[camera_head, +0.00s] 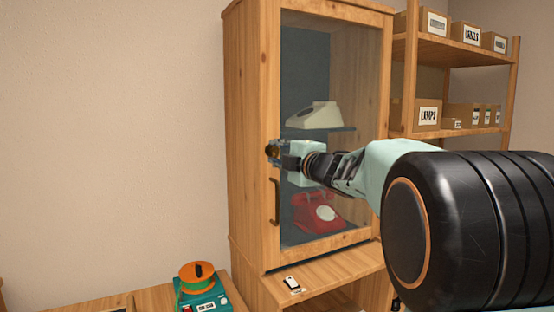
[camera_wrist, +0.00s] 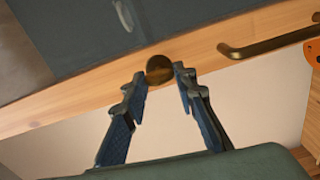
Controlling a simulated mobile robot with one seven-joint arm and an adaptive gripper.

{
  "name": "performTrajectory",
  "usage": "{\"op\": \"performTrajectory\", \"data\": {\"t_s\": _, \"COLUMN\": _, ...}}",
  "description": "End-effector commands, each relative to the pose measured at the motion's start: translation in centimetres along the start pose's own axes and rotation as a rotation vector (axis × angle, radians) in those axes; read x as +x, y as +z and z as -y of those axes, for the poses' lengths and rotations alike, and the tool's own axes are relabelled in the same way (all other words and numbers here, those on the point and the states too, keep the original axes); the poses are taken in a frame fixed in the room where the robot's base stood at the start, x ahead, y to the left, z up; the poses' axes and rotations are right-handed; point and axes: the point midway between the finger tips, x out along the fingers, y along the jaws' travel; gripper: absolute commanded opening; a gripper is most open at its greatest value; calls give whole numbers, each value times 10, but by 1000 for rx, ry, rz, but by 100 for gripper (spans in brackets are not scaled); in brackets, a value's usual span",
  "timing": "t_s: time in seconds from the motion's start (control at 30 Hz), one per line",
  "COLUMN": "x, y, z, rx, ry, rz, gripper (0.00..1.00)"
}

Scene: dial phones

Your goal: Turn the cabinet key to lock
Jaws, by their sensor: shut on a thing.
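The wooden cabinet (camera_head: 253,130) stands upright with its glass door (camera_head: 305,75) shut. Its door frame also shows in the wrist view (camera_wrist: 95,97). The round brass key and lock piece (camera_wrist: 159,69) sits on the door's wooden edge, above the door handle (camera_head: 275,202). My gripper (camera_head: 274,151) is at the lock, reaching in from the right. In the wrist view my gripper (camera_wrist: 159,78) has its two fingers on either side of the brass piece, shut on the key. The key's exact turn angle cannot be told, as the fingers cover it in the head view.
A cream phone (camera_head: 314,116) and a red dial phone (camera_head: 315,213) stand behind the glass. The curved handle (camera_wrist: 265,46) is close beside my fingers. A green device with an orange spool (camera_head: 199,285) is at lower left. Shelves with boxes (camera_head: 430,48) stand right.

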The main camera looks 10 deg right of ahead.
Motion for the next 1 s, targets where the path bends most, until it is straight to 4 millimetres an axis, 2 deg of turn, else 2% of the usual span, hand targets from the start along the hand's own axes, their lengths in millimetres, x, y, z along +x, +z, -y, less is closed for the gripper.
{"op": "performTrajectory", "data": {"t_s": 0.3, "x": 0, "y": 0, "z": 0, "rx": -90, "ry": 0, "rz": 0, "gripper": 2}}
{"op": "performTrajectory", "data": {"t_s": 0.77, "x": 0, "y": 0, "z": 0, "rx": -102, "ry": 0, "rz": 0, "gripper": 2}}
{"op": "performTrajectory", "data": {"t_s": 0.8, "x": 0, "y": 0, "z": 0, "rx": -102, "ry": 0, "rz": 0, "gripper": 29}}
{"op": "performTrajectory", "data": {"t_s": 0.93, "x": 0, "y": 0, "z": 0, "rx": -101, "ry": 0, "rz": 0, "gripper": 43}}
{"op": "performTrajectory", "data": {"t_s": 1.0, "x": 0, "y": 0, "z": 0, "rx": -100, "ry": 0, "rz": 0, "gripper": 44}}
